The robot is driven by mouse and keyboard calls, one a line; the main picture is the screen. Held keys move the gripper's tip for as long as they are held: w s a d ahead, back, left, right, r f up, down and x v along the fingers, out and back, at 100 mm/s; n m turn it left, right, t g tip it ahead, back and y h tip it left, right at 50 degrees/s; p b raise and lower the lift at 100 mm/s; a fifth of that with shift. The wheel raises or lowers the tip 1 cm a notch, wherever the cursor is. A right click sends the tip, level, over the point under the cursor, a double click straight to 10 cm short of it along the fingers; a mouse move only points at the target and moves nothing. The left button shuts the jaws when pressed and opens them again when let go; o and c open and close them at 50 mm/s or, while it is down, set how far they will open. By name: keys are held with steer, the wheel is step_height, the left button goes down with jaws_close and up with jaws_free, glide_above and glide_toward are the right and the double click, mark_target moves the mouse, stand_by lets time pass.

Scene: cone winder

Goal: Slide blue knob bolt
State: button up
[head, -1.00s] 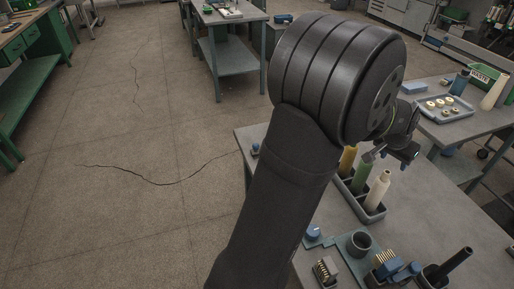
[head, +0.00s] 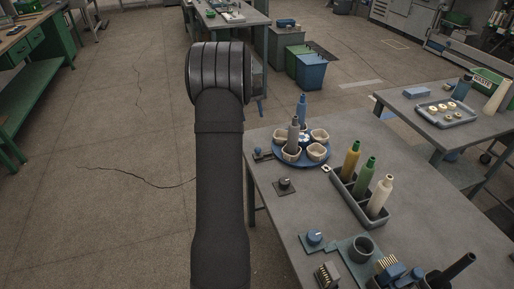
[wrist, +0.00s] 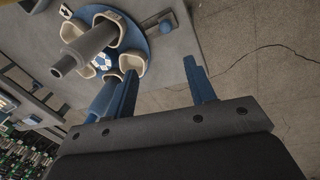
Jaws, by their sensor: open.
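The bolt with its small blue knob (head: 257,150) sits at the far left corner of the grey table (head: 345,135), beside the round blue turntable (head: 279,156). In the wrist view the blue knob (wrist: 166,27) shows near the top, at the table edge, beside a flat plate. My gripper (wrist: 162,67) shows in the wrist view with its two blue fingers apart and nothing between them. The knob appears beyond the fingertips, apart from them.
The turntable carries cream cups (head: 319,135) and tall grey and blue bottles (head: 302,106). A dark dial (head: 284,184) and a rack (head: 338,186) of yellow, green and cream bottles stand nearby. Open floor lies left of the table.

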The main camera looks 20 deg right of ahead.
steer(key=f, duration=0.5)
steer(key=d+f, duration=0.1)
steer(key=f, duration=0.5)
steer(key=d+f, duration=0.1)
steer(key=f, duration=0.5)
steer(key=shift+s+d+f, duration=0.1)
steer(key=shift+s+f, duration=0.05)
